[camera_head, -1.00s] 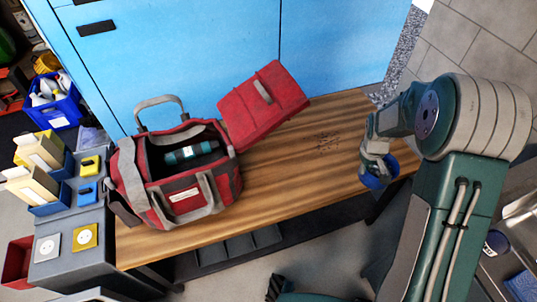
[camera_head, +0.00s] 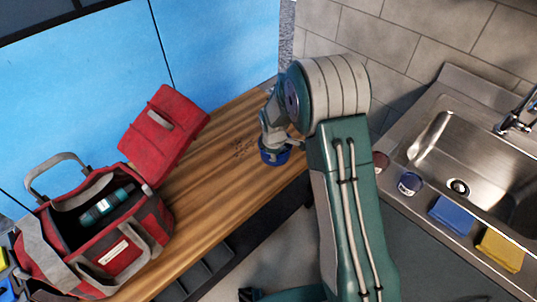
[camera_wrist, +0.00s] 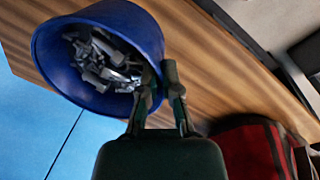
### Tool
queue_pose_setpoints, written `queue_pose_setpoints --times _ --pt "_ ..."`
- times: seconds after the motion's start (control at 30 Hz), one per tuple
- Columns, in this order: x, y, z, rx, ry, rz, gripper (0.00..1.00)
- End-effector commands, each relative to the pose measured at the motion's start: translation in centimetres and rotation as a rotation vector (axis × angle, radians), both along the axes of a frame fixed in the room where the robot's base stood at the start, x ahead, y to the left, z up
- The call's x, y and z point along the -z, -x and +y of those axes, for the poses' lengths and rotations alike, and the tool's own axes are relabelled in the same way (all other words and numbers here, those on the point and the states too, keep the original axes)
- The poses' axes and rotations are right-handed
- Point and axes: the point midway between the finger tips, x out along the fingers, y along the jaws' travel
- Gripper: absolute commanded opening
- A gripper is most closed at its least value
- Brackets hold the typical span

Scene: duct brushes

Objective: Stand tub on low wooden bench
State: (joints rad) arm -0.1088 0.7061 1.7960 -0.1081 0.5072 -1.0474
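The blue tub (camera_head: 275,157) is at the right end of the low wooden bench (camera_head: 205,190). In the wrist view the tub (camera_wrist: 50,55) is full of grey metal pieces (camera_wrist: 105,60). My gripper (camera_wrist: 160,85) has one finger inside the tub and one outside, closed on its wall at the rim. In the head view my gripper (camera_head: 275,138) is above the tub, partly hidden by my arm. The tub is over the bench top; I cannot tell whether its base touches the wood.
A red and grey tool bag (camera_head: 110,240) stands open on the bench's left part, its red lid part (camera_head: 160,135) leaning out. Blue cabinets (camera_head: 215,50) stand behind. A sink (camera_head: 460,160) with a cup (camera_head: 409,183) and sponges (camera_head: 452,215) is at right. Bench between bag and tub is clear.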

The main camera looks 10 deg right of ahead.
Motion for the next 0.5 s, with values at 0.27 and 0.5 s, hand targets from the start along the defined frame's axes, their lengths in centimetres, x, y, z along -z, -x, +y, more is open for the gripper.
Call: queue_pose_setpoints --times 0.27,0.5 --pt "2.4 -5.2 -2.1 0.002 0.0 -0.003 0.0" --pt "5.7 -8.2 -3.3 0.002 0.0 -0.001 0.0"
